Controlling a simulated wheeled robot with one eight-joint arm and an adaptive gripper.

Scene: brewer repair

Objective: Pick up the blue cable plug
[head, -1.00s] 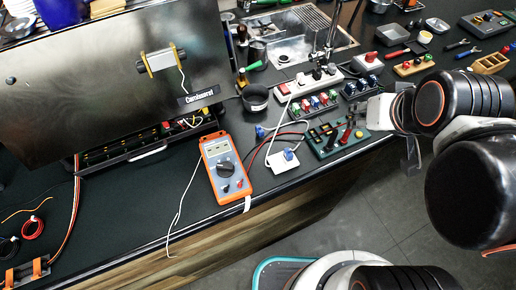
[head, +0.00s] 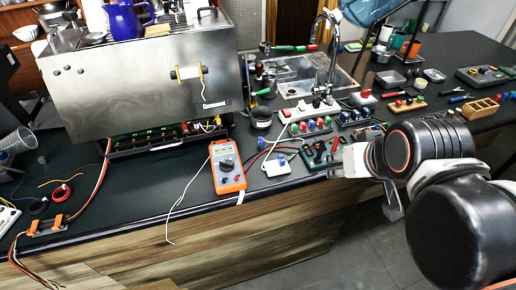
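A small blue plug (head: 281,159) sits on a white box (head: 275,170) on the dark counter, just right of the orange multimeter (head: 227,167). Another small blue piece, with cable beside it, lies just behind, near the multimeter's upper right. I cannot tell for sure which one is the cable plug. My gripper (head: 366,187) is to the right of both, near the counter's front edge. Its fingers look spread apart with nothing between them. My arm hides part of the counter behind it.
A green board with red and black parts (head: 318,154) lies between the white box and my gripper. Behind it stand a power strip (head: 308,109) and a black pot (head: 261,118). The steel brewer (head: 140,85) fills the left.

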